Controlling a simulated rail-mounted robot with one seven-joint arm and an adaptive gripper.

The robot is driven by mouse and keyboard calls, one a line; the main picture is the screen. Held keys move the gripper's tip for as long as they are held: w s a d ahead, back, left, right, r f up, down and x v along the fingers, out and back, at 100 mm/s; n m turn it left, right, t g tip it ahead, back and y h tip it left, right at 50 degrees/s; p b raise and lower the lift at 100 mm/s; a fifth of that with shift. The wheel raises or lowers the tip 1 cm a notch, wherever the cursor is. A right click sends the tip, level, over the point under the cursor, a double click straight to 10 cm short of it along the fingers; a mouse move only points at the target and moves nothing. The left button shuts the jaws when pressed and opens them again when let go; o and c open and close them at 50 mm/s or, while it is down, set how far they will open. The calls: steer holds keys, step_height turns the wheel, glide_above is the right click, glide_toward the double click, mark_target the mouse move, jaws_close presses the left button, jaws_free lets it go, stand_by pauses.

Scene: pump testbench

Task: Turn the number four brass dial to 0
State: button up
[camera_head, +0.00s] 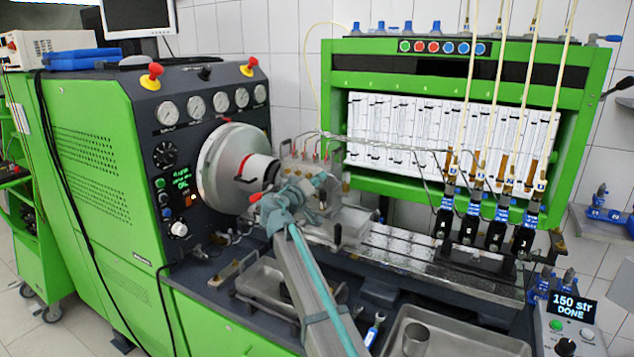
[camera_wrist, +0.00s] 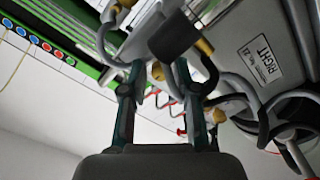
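My gripper (camera_head: 308,186), teal, is at the pump body in the middle of the head view, close to the thin metal pipes. In the wrist view my gripper (camera_wrist: 158,72) has two teal fingers standing apart. A small brass knob (camera_wrist: 157,71) shows between the fingertips, with no clear contact. A second brass part (camera_wrist: 205,46) sits at the end of a black cylinder (camera_wrist: 174,38). I cannot read a number or scale on any brass part, so I cannot tell which is dial four. The fingertips are partly hidden in the head view.
A grey disc (camera_head: 220,165) and a red-tipped lever stand left of my gripper. Curved pipes (camera_wrist: 232,85) and a plate marked RIGHT (camera_wrist: 262,60) crowd the wrist view. Metal trays (camera_head: 455,338) lie in front. A display (camera_head: 571,306) reads "150 str DONE".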

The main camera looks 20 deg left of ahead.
steer(key=s+a, duration=0.1)
steer(key=s, duration=1.1)
steer(key=shift+a, duration=0.3)
